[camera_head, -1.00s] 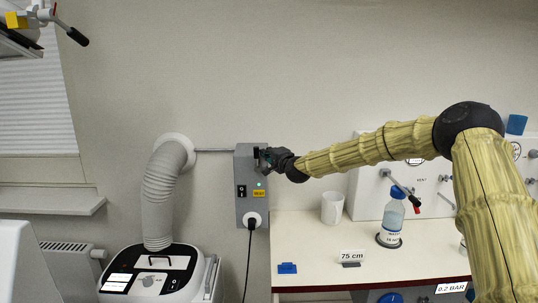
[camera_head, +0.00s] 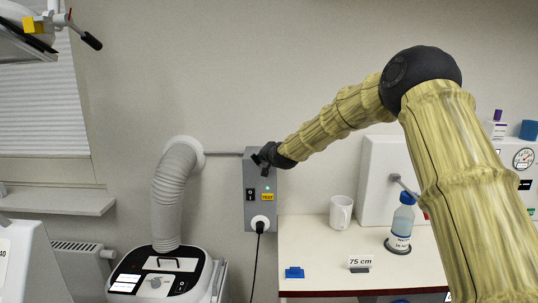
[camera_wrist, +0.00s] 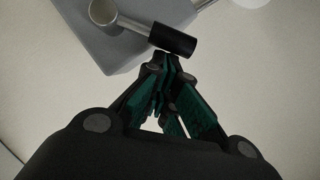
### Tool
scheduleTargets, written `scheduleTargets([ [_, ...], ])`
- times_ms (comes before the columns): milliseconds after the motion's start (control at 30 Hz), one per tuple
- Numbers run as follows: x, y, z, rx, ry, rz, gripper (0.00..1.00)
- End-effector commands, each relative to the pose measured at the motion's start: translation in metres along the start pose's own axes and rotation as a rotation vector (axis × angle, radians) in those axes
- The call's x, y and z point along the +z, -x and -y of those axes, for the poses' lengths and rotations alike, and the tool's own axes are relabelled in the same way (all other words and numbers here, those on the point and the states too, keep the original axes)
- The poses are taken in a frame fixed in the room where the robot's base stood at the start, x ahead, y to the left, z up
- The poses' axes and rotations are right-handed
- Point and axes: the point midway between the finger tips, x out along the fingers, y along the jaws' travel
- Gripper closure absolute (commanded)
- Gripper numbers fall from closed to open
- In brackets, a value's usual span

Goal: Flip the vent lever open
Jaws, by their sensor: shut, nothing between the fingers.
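A lever with a black cylindrical grip (camera_wrist: 174,39) on a silver rod (camera_wrist: 132,22) sticks out from a grey body in the wrist view. No label shows on it there. My gripper (camera_wrist: 172,66) is shut and empty, its fingertips just below the black grip; whether they touch it I cannot tell. In the head view my gripper (camera_head: 262,158) is at the upper part of the grey wall box (camera_head: 250,212) and hides the lever there. Another silver lever (camera_head: 404,185) on the white cabinet (camera_head: 377,165) is partly hidden by my arm.
The wall box has a switch, a yellow label (camera_head: 267,197) and a plugged cable. A white mug (camera_head: 341,212) and a blue-capped bottle (camera_head: 400,225) stand on the counter (camera_head: 320,255). A hose (camera_head: 173,195) rises from a machine at lower left.

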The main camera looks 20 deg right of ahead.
Motion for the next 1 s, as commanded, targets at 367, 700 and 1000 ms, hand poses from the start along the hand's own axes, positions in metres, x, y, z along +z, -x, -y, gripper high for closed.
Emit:
scheduleTargets([
  [367, 0.017, -0.007, 0.011, 0.097, 0.211, 0.001, 1.0],
  [700, 0.031, -0.014, 0.015, 0.177, 0.379, 0.001, 1.0],
  [1000, 0.037, -0.017, 0.015, 0.186, 0.392, 0.001, 1.0],
])
